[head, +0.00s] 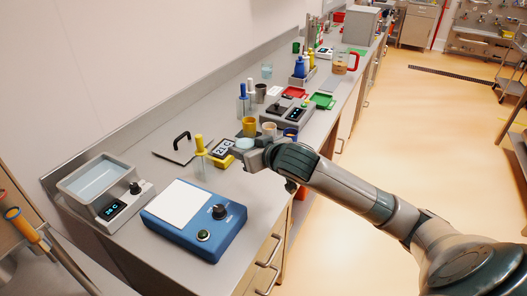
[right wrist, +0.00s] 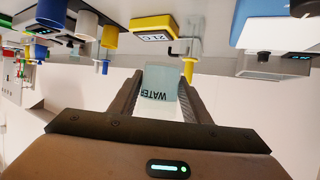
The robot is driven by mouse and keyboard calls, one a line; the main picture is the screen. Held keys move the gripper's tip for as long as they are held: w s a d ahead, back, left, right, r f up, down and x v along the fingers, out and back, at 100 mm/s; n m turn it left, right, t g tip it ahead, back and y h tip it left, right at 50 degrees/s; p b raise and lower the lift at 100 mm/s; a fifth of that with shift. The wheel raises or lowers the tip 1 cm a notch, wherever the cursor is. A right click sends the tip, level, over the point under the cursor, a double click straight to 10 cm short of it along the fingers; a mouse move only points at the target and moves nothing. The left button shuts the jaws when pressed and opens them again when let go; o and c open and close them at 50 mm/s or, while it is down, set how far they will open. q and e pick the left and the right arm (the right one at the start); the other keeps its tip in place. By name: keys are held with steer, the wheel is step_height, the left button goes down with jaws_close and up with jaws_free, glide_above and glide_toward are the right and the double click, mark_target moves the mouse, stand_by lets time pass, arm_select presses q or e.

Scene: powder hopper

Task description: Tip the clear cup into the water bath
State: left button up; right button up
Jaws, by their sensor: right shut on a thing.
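The clear cup (right wrist: 160,85), marked WATER, is between the fingers of my right gripper (right wrist: 160,105) in the right wrist view, which is upside down. The cup looks about upright. In the head view my right gripper (head: 252,157) is above the bench's front part, shut on the cup, whose pale rim (head: 245,143) shows only partly. The water bath (head: 93,205), a grey box with an open basin of pale water and a 28 C display, stands at the left end of the bench, well apart from the gripper. My left gripper is not in view.
A blue hotplate (head: 180,232) with a white top stands between the bath and my right gripper. A yellow-handled tool (head: 200,150) stands upright near the gripper, beside a yellow display box (head: 224,148). Cups (head: 249,125) and a grey device (head: 290,113) stand behind.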

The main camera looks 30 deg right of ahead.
steer(key=s+a+r+b, duration=0.1)
steer(key=s+a+r, duration=0.3)
steer(key=a+r, duration=0.6)
steer(key=shift+a+b, duration=0.35)
steer(key=shift+a, duration=0.7)
steer(key=shift+s, duration=0.15)
